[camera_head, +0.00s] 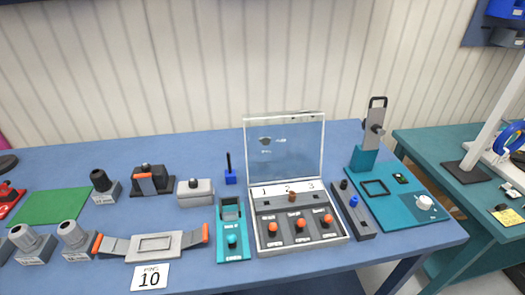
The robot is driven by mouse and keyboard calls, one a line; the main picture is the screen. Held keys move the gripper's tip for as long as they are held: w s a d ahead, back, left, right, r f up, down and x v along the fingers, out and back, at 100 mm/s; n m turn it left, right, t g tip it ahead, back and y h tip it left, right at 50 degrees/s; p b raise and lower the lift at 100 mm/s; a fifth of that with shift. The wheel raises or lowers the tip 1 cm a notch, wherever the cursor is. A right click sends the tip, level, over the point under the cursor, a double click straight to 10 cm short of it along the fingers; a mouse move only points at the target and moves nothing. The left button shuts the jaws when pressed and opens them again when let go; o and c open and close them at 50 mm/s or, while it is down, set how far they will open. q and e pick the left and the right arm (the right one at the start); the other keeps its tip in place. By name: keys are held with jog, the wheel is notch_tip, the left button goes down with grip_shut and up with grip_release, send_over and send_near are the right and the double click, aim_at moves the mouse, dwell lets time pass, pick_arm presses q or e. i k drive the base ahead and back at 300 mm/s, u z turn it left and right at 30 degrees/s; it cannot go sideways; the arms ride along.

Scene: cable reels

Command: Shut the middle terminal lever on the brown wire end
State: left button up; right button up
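A grey box (341,240) with a raised clear lid (285,147) stands right of centre on the blue table. Its back strip is marked 1, 2 and 3. Three orange-topped pieces, which look like the terminal levers, sit in a row: left (271,227), middle (299,222) and right (327,219). A small brown piece (292,197), perhaps the brown wire end, shows behind the middle one, below the 2. Whether the middle lever is up or down is too small to tell. Neither of my grippers is in view.
A teal tester (233,247) stands close left of the box, and a grey block with a blue knob (355,203) close right. A grey bar with orange ends (154,246) lies left. A teal board (397,207) with a tall lever stands right. The raised lid closes off the box's back.

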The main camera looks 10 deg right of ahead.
aim_at(301, 223)
jog(key=z, duration=0.45)
jog(key=k, duration=0.85)
jog(key=u, duration=1)
